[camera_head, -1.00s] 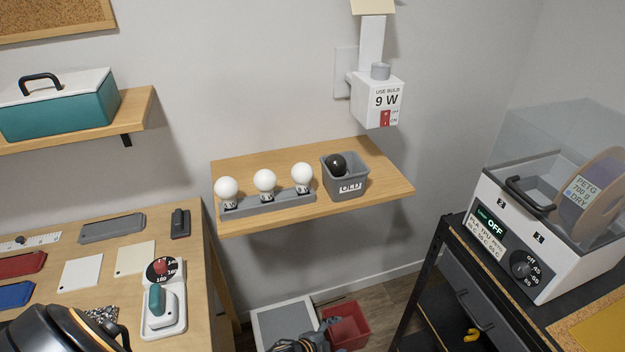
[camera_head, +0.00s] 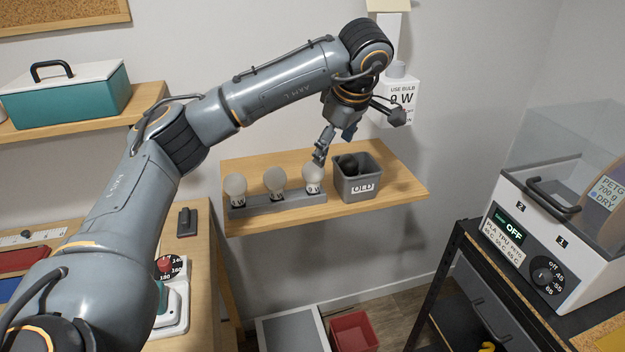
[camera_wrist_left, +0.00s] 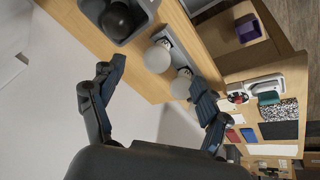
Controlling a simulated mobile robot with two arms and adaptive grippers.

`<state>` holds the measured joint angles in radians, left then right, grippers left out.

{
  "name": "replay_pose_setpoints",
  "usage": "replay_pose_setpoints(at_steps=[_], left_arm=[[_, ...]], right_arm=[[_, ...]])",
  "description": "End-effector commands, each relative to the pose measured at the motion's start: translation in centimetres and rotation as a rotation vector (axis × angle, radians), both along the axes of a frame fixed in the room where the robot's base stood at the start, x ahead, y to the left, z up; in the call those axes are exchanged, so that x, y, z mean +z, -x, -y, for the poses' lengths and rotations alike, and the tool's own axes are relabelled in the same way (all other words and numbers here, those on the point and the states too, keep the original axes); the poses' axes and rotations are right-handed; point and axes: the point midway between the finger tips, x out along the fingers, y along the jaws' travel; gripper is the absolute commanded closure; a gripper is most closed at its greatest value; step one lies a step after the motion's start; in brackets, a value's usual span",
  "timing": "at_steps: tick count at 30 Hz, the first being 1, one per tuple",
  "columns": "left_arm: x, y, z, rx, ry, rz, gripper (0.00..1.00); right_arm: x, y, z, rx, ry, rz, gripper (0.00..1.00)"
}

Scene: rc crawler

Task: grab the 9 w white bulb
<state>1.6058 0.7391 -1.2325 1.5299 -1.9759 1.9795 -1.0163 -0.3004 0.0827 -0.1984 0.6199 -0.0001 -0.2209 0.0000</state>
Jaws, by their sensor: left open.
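Three white bulbs stand in a row in a grey holder (camera_head: 280,205) on the wooden wall shelf: a left bulb (camera_head: 235,185), a middle bulb (camera_head: 274,179) and a right bulb (camera_head: 312,174). Their small base labels are too small to read. My left gripper (camera_head: 322,152) is open and empty, just above the right bulb. In the left wrist view its fingers (camera_wrist_left: 155,88) are spread, with the nearest bulb (camera_wrist_left: 158,57) and another bulb (camera_wrist_left: 181,86) beyond them. My right gripper is not in view.
A grey bin marked OLD (camera_head: 358,188), holding a dark bulb, stands close right of the holder. A white box labelled USE BULB 9 W (camera_head: 399,98) hangs on the wall above, partly behind my left wrist. The shelf's right end is clear.

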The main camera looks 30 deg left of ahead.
Motion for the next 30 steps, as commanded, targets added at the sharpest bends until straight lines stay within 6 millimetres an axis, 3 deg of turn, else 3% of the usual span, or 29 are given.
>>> replay_pose_setpoints(at_steps=[3,13,23,30], left_arm=[[0.2,0.2,-1.4,0.007,-0.051,0.007,0.24],[-5.0,-1.1,-3.7,0.01,-0.051,0.006,0.24],[-7.5,-1.7,-5.1,0.012,-0.05,0.006,0.24],[-10.4,-2.3,-6.8,0.009,-0.05,0.007,0.24]], right_arm=[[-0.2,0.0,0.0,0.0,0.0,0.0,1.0],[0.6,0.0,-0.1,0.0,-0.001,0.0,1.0],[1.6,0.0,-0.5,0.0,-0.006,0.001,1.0],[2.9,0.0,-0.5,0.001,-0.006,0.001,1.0]])
